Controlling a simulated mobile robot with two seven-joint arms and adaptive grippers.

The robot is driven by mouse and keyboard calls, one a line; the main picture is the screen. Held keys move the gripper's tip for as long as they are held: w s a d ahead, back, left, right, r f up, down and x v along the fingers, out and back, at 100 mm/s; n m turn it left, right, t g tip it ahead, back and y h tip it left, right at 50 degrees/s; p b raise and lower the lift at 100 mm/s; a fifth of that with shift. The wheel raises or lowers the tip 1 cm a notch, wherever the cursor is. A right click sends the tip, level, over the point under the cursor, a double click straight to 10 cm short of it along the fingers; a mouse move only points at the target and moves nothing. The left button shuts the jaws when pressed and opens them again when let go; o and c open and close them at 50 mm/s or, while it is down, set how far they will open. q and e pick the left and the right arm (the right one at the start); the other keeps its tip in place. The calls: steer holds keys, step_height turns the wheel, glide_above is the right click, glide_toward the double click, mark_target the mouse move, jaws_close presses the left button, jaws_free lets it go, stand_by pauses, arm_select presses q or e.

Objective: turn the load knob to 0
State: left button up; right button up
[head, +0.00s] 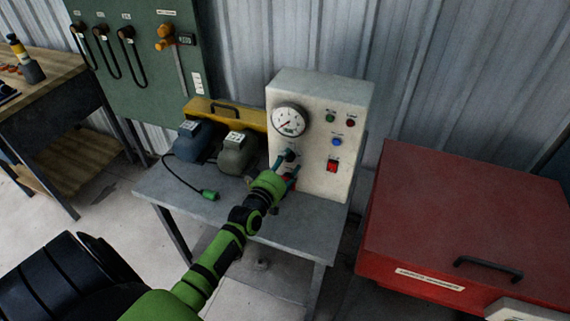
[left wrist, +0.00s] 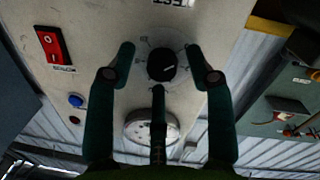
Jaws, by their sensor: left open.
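The load knob (left wrist: 161,66) is a round black knob with a pale scale around it on a cream panel. In the left wrist view it sits between the spread fingers of my left gripper (left wrist: 160,75), and no finger visibly touches it. In the head view the knob (head: 290,156) is partly hidden behind the gripper. My left gripper (head: 285,172) is open in front of the cream test box (head: 345,109), below its round dial gauge (head: 289,119). The knob's exact setting is too small to read. My right gripper is not in view.
A red rocker switch (head: 332,165) and a blue button (head: 336,141) are on the same panel. Motors (head: 237,153) and a yellow case (head: 213,113) stand left of the box on the grey table (head: 170,187). A red chest (head: 460,210) stands at right.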

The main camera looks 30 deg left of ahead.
arm_select(q)
steer(key=s+d, duration=0.1)
steer(key=s, duration=1.1)
steer(key=shift+d+r, duration=0.3)
steer(key=shift+d, duration=0.05)
steer(key=w+m+y+b, duration=0.1)
steer(key=w+b, duration=0.3)
steer(key=w+a+m+b, duration=0.1)
steer(key=w+b, duration=0.3)
steer(key=w+m+y+b, duration=0.1)
steer(key=w+m+b, duration=0.1)
steer(key=w+b, duration=0.1)
steer(key=shift+w+a+y+b, duration=0.3)
steer(key=shift+w+a+b, duration=0.1)
steer(key=shift+w, duration=0.4)
jaws_close()
